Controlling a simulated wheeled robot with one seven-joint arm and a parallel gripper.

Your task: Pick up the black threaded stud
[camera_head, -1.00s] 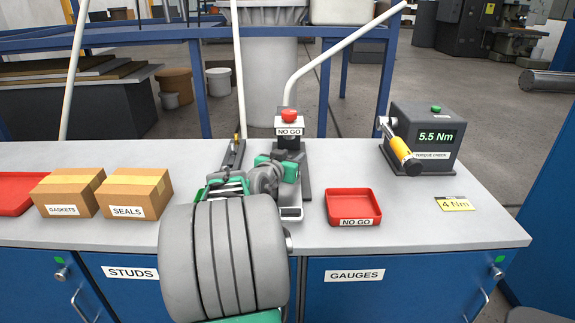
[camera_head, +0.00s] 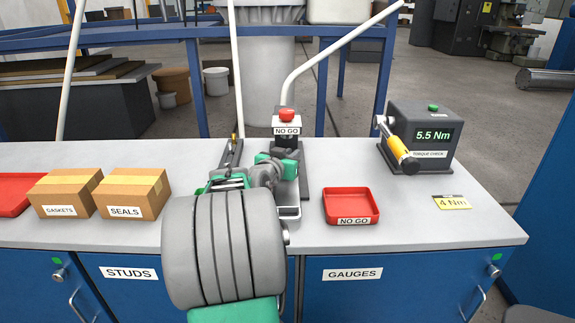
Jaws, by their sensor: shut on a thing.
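I cannot make out the black threaded stud in the head view. My gripper (camera_head: 277,166) is at the grey and green end of my arm, over the bench in front of the NO GO gauge stand (camera_head: 287,128). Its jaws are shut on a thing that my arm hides. I cannot tell whether that thing touches the stand or bench.
A dark narrow holder (camera_head: 232,152) stands left of the stand, and a red NO GO tray (camera_head: 352,202) lies to the right. A torque check box (camera_head: 425,135) with a yellow-handled tool (camera_head: 400,150) is farther right. Cartons labelled GASKETS (camera_head: 66,192) and SEALS (camera_head: 134,192) stand left.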

